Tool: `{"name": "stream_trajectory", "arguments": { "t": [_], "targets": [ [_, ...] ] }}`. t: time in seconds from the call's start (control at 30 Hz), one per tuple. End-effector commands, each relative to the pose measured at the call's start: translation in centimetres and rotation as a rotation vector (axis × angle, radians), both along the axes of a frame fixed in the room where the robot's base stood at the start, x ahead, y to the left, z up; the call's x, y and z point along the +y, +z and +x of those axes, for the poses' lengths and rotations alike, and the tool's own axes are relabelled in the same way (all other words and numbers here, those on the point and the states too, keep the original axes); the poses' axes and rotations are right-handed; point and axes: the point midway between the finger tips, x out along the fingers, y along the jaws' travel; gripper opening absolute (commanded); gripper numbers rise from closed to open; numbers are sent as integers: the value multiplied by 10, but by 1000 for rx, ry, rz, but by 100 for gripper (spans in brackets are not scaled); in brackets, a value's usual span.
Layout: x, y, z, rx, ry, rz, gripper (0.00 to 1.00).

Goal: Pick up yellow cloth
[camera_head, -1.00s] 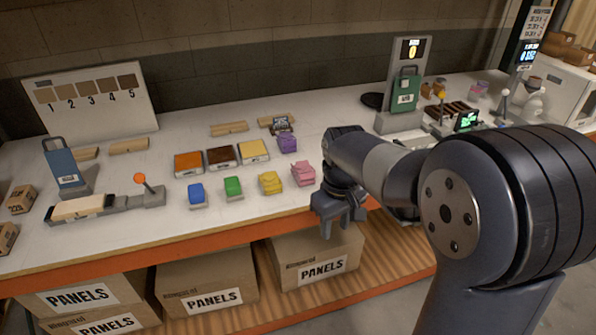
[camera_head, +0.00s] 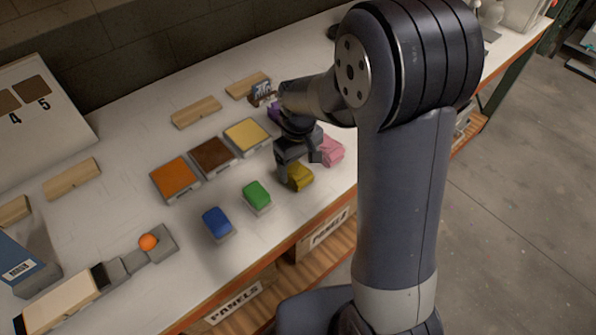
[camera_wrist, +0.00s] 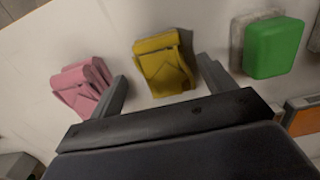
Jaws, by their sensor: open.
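The yellow cloth (camera_head: 298,177) lies folded on the white bench near its front edge, between the green block and the pink cloth. My gripper (camera_head: 298,165) is over the bench right beside and above it, and partly hides it in the head view. In the wrist view the yellow cloth (camera_wrist: 163,63) shows between the two open fingers of my gripper (camera_wrist: 160,85), nearer the right finger. The fingers are not closed on it.
A pink cloth (camera_wrist: 82,85) lies just beyond the left finger in the wrist view. A green block (camera_head: 257,196) and a blue block (camera_head: 217,223) stand to the left. Orange (camera_head: 175,179), brown (camera_head: 212,155) and yellow (camera_head: 246,136) trays lie behind.

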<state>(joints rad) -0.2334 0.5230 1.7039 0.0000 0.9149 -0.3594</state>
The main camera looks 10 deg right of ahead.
Motion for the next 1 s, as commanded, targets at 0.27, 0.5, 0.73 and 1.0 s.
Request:
{"name": "stream_trajectory", "arguments": {
  "t": [0.27, 0.5, 0.73, 1.0],
  "targets": [
    [0, -27, 0, 1, 0, -1, 78],
    [0, -27, 1, 0, 0, 0, 77],
    [0, -27, 1, 0, 0, 0, 58],
    [0, -27, 1, 0, 0, 0, 36]
  ]
}}
